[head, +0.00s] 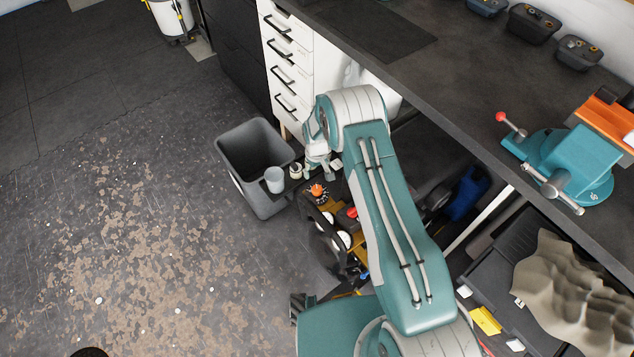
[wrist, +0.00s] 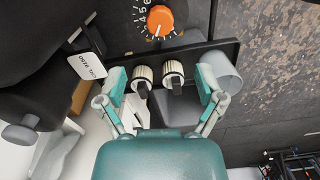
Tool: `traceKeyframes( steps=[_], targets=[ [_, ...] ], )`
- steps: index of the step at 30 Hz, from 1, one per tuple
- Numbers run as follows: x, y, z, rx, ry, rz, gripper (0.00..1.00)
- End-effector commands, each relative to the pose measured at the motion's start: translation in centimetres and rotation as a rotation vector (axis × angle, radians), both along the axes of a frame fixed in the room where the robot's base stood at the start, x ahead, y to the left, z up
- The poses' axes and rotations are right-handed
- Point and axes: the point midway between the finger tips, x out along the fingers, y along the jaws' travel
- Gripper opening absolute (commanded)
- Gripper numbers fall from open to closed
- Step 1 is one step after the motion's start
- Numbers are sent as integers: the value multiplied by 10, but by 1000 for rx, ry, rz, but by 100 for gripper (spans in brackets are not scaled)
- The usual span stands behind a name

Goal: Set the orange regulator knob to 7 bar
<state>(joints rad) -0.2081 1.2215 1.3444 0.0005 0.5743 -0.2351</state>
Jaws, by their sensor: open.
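The orange regulator knob (wrist: 160,20) is at the top of the wrist view, on a dark panel with a white number scale; 4, 5 and 6 show at its left. A small pale mark is on the knob's lower edge, but I cannot tell its exact setting. In the head view the knob (head: 317,191) sits on the compressor, just below my gripper (head: 318,160). In the wrist view my gripper (wrist: 158,84) is open, its teal fingers wide apart. The knob is beyond the fingertips, not between them.
Two ribbed pale fittings (wrist: 143,77) show between the fingers, with a translucent cup (wrist: 221,72) beside the right finger. A grey bin (head: 235,150) stands left of the compressor. The workbench (head: 440,85) with a teal vise (head: 568,160) is at right. Floor at left is open.

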Motion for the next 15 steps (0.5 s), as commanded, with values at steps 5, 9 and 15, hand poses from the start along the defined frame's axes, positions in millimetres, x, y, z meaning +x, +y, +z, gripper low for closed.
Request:
traceKeyframes(
  steps=[5, 9, 15],
  targets=[
    [-1, 0, -20, 0, 2, 0, 87],
    [-1, 0, -45, -1, 4, 0, 87],
    [-1, 0, -80, -1, 3, 0, 87]
  ],
)
